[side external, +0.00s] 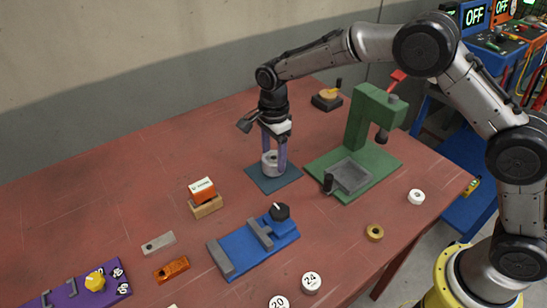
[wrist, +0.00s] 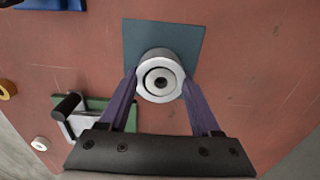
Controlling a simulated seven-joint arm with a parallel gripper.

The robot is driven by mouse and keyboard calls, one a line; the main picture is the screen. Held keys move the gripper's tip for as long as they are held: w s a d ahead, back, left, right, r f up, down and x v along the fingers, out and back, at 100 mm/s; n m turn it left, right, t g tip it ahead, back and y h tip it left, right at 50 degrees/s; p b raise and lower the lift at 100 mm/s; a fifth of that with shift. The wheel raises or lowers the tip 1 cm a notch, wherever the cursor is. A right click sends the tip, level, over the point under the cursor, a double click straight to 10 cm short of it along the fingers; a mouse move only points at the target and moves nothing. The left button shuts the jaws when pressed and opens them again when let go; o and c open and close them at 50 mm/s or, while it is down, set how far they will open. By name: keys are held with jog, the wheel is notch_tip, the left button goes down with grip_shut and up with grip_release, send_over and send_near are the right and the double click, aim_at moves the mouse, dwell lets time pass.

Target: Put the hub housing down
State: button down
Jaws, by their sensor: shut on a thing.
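The hub housing (side external: 270,163) is a light grey round part with a hole in its middle. It is at the dark blue-grey square mat (side external: 287,186) on the red table. In the wrist view the housing (wrist: 160,76) shows from above, over the lower part of the mat (wrist: 192,33). My gripper (side external: 274,158) points straight down, its two purple fingers shut on the housing's sides. The fingers (wrist: 160,84) also show on both sides of it in the wrist view. I cannot tell whether the housing's underside touches the mat.
A green press (side external: 358,125) stands right of the mat. A blue fixture (side external: 240,250) with a black knob is in front. An orange-and-white box (side external: 202,190) on a wooden block is to the left. Several small rings and discs lie at the right and front.

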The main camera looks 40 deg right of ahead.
jog(key=shift+f, duration=0.35)
jog(key=shift+f, duration=0.1)
jog(key=shift+c, duration=0.5)
grip_release()
jog(key=shift+f, duration=0.15)
